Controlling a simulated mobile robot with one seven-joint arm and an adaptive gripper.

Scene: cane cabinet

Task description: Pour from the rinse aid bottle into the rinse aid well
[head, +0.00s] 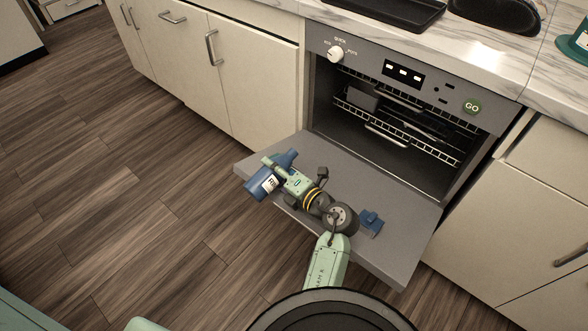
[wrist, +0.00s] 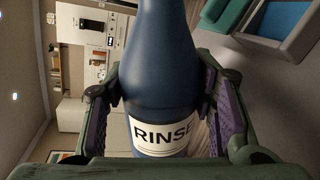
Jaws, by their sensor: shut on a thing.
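The rinse aid bottle (head: 262,184) is dark blue with a white label, which reads "RINSE" in the wrist view (wrist: 160,70). My gripper (head: 273,166) is shut on the bottle's body, with one finger on each side in the wrist view (wrist: 160,90). The bottle is tilted far over, close to lying on its side, above the left part of the open door. Its mouth is out of the wrist view. A small blue fitting (head: 370,222), apparently the rinse aid well, sits on the door to the right of my wrist, apart from the bottle. Its opening is not clear.
The dishwasher door (head: 395,252) is folded down flat, and racks (head: 400,125) show inside. Cabinets stand on both sides under a marble counter. Wood floor (head: 120,200) is clear at left. Teal and blue-grey shapes (wrist: 282,30) at the wrist view's upper right are unclear.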

